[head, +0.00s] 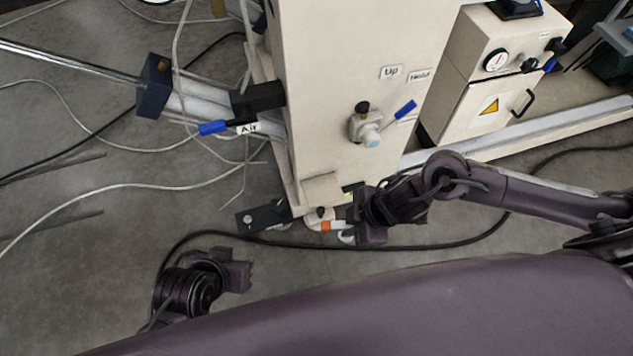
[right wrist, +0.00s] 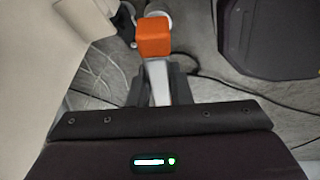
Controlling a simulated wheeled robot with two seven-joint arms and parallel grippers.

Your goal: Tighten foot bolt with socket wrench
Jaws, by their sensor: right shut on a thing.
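My right gripper (head: 350,230) is low at the foot of the cream machine column. It is shut on the socket wrench, a pale metal handle (right wrist: 158,82) with an orange block (right wrist: 154,36) at its far end. The orange part also shows in the head view (head: 327,226), close beside the column's base. Round grey parts lie just beyond the orange block, and I cannot tell whether they touch it. A dark foot bracket (head: 265,217) stands left of the wrench on the floor. The foot bolt is not clearly visible. My left gripper (head: 238,272) is low at the left, apart from the machine; its jaws are unclear.
The cream column (head: 345,60) rises directly behind the wrench, with a valve knob (head: 367,130) and blue-handled levers. A black cable (head: 450,243) runs along the floor past my right gripper. White hoses (head: 90,190) lie at the left. A cabinet (head: 490,75) stands at the right.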

